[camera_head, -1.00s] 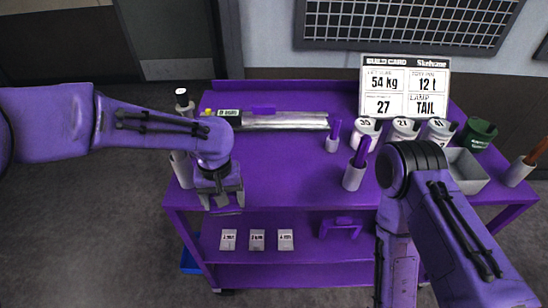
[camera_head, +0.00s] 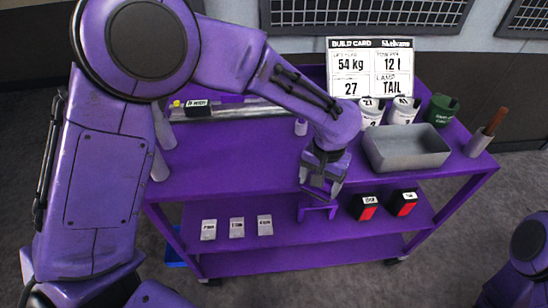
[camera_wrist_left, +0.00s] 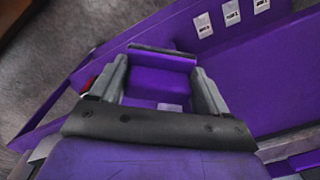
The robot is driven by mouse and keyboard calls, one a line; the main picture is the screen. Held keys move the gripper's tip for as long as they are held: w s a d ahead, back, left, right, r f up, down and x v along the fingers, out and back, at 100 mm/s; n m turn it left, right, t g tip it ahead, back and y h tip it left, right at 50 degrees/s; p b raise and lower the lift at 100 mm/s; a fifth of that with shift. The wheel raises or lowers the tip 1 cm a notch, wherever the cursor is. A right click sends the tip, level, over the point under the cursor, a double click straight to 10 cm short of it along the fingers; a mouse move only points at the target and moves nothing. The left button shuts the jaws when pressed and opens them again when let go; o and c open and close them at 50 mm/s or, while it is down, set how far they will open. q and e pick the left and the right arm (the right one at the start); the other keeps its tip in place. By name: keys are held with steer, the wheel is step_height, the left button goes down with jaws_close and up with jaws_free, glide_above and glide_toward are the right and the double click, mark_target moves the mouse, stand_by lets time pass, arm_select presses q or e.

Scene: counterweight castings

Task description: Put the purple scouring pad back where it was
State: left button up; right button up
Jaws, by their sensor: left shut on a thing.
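My left gripper (camera_head: 320,182) hangs in front of the purple cart's (camera_head: 240,160) upper deck edge, left of the grey bin. It is shut on a purple block, which I take to be the scouring pad (camera_wrist_left: 162,60); it has a dark strip along its far edge. In the left wrist view the pad sits between the two grey fingers of the gripper (camera_wrist_left: 165,85). In the head view the pad is mostly hidden by the fingers and hard to tell from the purple cart. My right gripper is out of view.
A grey bin (camera_head: 405,150), white canisters (camera_head: 403,110), a green canister (camera_head: 441,108) and a brush pot (camera_head: 479,142) stand on the deck's right. The deck's left-middle is clear.

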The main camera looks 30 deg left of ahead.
arm_select(q)
steer(key=s+a+r+m+p, duration=0.2)
steer(key=s+a+r+m, duration=0.25)
steer(key=a+m, duration=0.7)
steer(key=s+a+r+m+p, duration=0.1)
steer(key=s+a+r+m, duration=0.35)
steer(key=m, duration=1.15)
steer(key=shift+m, duration=0.45)
steer(key=w+a+f+p, duration=0.1)
steer(key=w+a+f, duration=0.1)
steer(key=w, duration=0.2)
steer(key=w+a+f, duration=0.3)
steer(key=w, duration=0.2)
steer(key=w+a+f+p, duration=0.1)
steer(key=w+a+f, duration=0.2)
steer(key=w, duration=0.1)
steer(key=shift+w+f+p, duration=0.25)
steer(key=shift+p, duration=0.05)
step_height(320, 180, down, 3)
steer(key=shift+r, duration=0.15)
steer(key=shift+w+f, duration=0.1)
steer(key=shift+f, duration=0.1)
steer(key=shift+f, duration=0.2)
